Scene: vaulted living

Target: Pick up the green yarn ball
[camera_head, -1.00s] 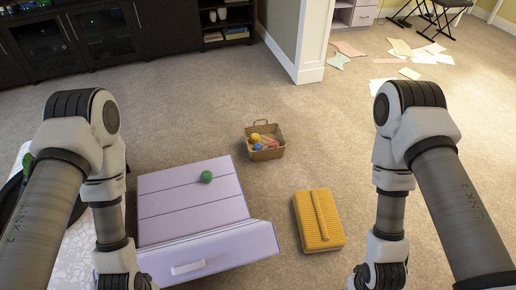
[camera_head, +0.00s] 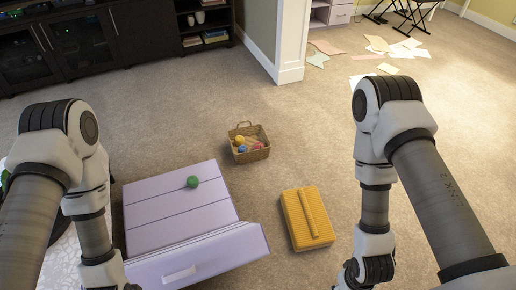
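The green yarn ball (camera_head: 193,182) rests on top of the low lavender drawer unit (camera_head: 150,212), near its far right part. My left arm comes down at the left and my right arm at the right. Both grippers are below the bottom edge of the picture, so their fingers do not show. Nothing of mine is seen touching the ball.
A wicker basket (camera_head: 250,155) with colored balls stands on the carpet beyond the unit. A yellow ribbed box (camera_head: 307,220) lies to the right. Papers (camera_head: 395,48) are scattered at the back right. A dark cabinet (camera_head: 75,45) lines the back left. Carpet between is clear.

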